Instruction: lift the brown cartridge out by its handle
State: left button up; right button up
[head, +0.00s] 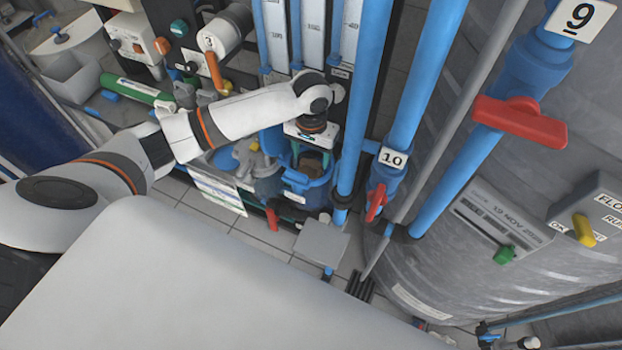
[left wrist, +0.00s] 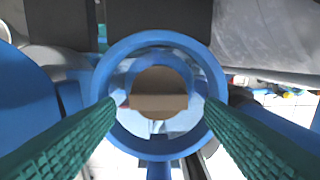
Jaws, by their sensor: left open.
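The brown cartridge (left wrist: 158,78) sits inside a round blue housing (left wrist: 110,70), seen from above in the left wrist view. Its flat brown handle (left wrist: 158,103) crosses its near part. In the head view a bit of the brown cartridge (head: 313,163) shows in the open blue housing (head: 312,196). My left gripper (left wrist: 160,104) is open, its green ribbed fingers on either side of the handle and apart from it. In the head view my left gripper (head: 309,158) points down over the housing and hides part of it. My right gripper is in neither view.
Blue vertical pipes stand close to the right of the housing, one with a tag marked 10 (head: 393,157). A red valve handle (head: 521,120) and a large grey tank (head: 440,265) are farther right. Grey valve parts (head: 258,165) crowd the housing's left side.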

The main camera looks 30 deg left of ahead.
aim_at(311, 163)
pick_arm(q)
jog(key=shift+a+f+p, duration=0.1)
jog(key=shift+f+p, duration=0.4)
jog(key=shift+f, duration=2.9)
jog(key=c, duration=0.7)
jog(key=shift+r, duration=0.1)
notch_tip(311, 163, up, 10)
jog(key=shift+r, duration=0.1)
jog(key=shift+r+p, duration=0.45)
jog(key=shift+r, duration=0.15)
notch_tip(311, 163, up, 9)
jog(key=p, duration=1.1)
jog(key=shift+p, duration=0.4)
jog(key=shift+f, duration=0.1)
